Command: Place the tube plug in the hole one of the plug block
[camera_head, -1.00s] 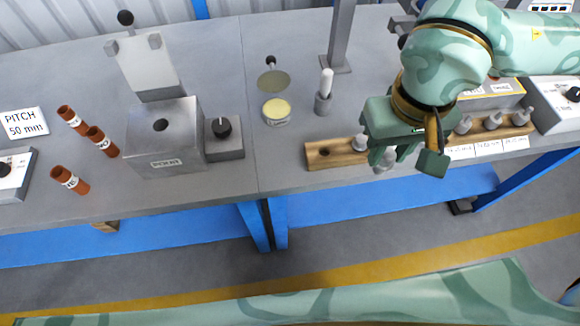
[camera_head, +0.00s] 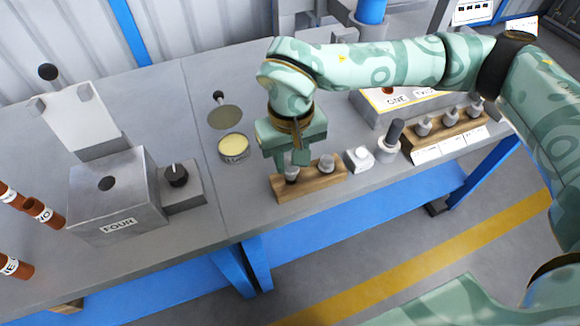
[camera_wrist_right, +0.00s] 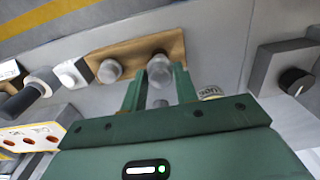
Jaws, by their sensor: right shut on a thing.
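The wooden plug block (camera_head: 312,183) lies near the front edge of the bench. My right gripper (camera_head: 291,165) points down over the block's left end. It is shut on a pale grey tube plug (camera_head: 292,175), which also shows between the fingers in the right wrist view (camera_wrist_right: 161,70). The plug is upright at the left hole position; whether it sits in the hole or just above it I cannot tell, since it hides the hole. Another grey plug (camera_head: 326,164) stands at the block's right end. My left gripper is not in view.
A grey box labelled FOUR (camera_head: 115,195) and a knob unit (camera_head: 178,185) stand left. A round yellow-topped tin (camera_head: 234,148) is behind-left of the block. A white-topped piece (camera_head: 358,158), dark-handled stand (camera_head: 390,148) and rack of several plugs (camera_head: 447,135) are right.

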